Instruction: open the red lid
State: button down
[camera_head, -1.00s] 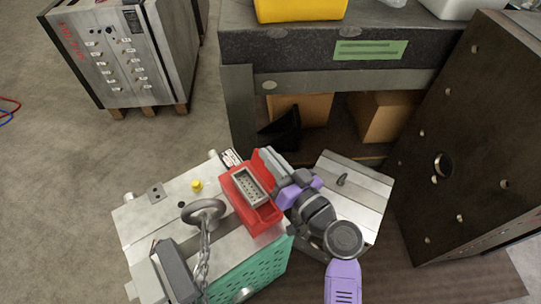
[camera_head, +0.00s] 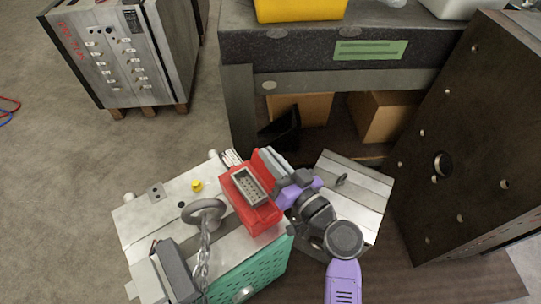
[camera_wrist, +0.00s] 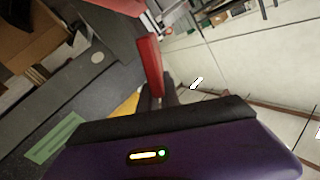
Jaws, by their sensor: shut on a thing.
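The red housing (camera_head: 262,217) sits on top of the metal mould base (camera_head: 165,210) in the head view. Its grey multi-pin connector (camera_head: 250,184) is exposed. The red lid (camera_wrist: 150,62) shows in the wrist view as a narrow upright strip at the fingers. In the head view it seems to stand raised at the housing's right side, partly hidden by my gripper. My gripper (camera_head: 274,166) comes in from the right and is shut on the lid. The fingertips are hard to make out.
A chain hangs from a lifting eye (camera_head: 203,212) left of the housing. A small yellow cap (camera_head: 197,186) is nearby. Another metal block (camera_head: 358,191) lies right of my gripper. A dark upright plate (camera_head: 475,140) stands farther right, and a bench (camera_head: 300,47) behind.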

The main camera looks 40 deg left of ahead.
dwell(0.4)
jog(key=b, duration=0.1)
jog(key=n+b, duration=0.1)
jog(key=b, duration=0.1)
jog(key=shift+s+f, duration=0.2)
jog(key=shift+s, duration=0.15)
jog(key=n+b, duration=0.1)
jog(key=b, duration=0.1)
jog(key=s+n+b, duration=0.1)
jog(key=b, duration=0.1)
jog(key=shift+s+a+r+n, duration=0.2)
jog(key=shift+r+n, duration=0.1)
jog(key=shift+n, duration=0.1)
jog(key=shift+s+r+n+b, duration=0.2)
jog(key=shift+n+b, duration=0.1)
jog(key=shift+b, duration=0.15)
jog(key=c, duration=1.6)
grip_release()
jog(key=shift+r, duration=0.1)
jog(key=shift+s+d, duration=0.25)
jog(key=shift+d, duration=1.05)
jog(key=shift+s+d, duration=0.2)
jog(key=shift+d, duration=1.05)
jog(key=shift+s+d, duration=0.25)
jog(key=shift+d, duration=1.05)
